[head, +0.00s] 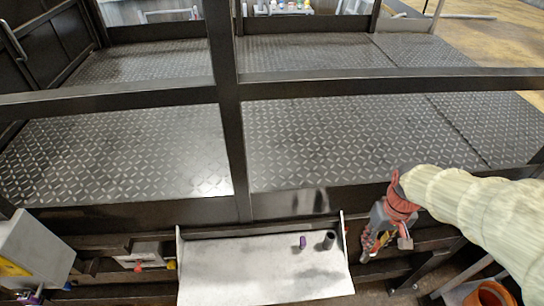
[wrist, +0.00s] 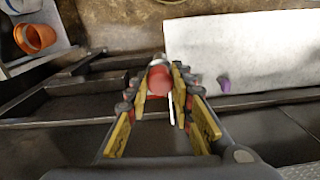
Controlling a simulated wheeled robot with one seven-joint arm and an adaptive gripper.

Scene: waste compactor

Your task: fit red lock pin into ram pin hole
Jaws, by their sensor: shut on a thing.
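My gripper (head: 370,246) is at the right end of the white shelf in the head view, pointing down beside the dark frame. In the wrist view my gripper (wrist: 158,96) is shut on the red lock pin (wrist: 159,77), its yellow-padded fingers on either side. The pin has a rounded red end and a grey part beyond it. The pin's far end is hidden, and I cannot tell whether it touches anything. I cannot make out the ram pin hole in either view.
The white shelf (head: 230,275) carries a purple piece (head: 302,242) and a dark cylinder (head: 329,240). Dark frame bars (head: 232,130) stand before the tread-plate deck (head: 330,140). A grey box (head: 32,250) stands at the left. An orange bucket (head: 488,294) is at lower right.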

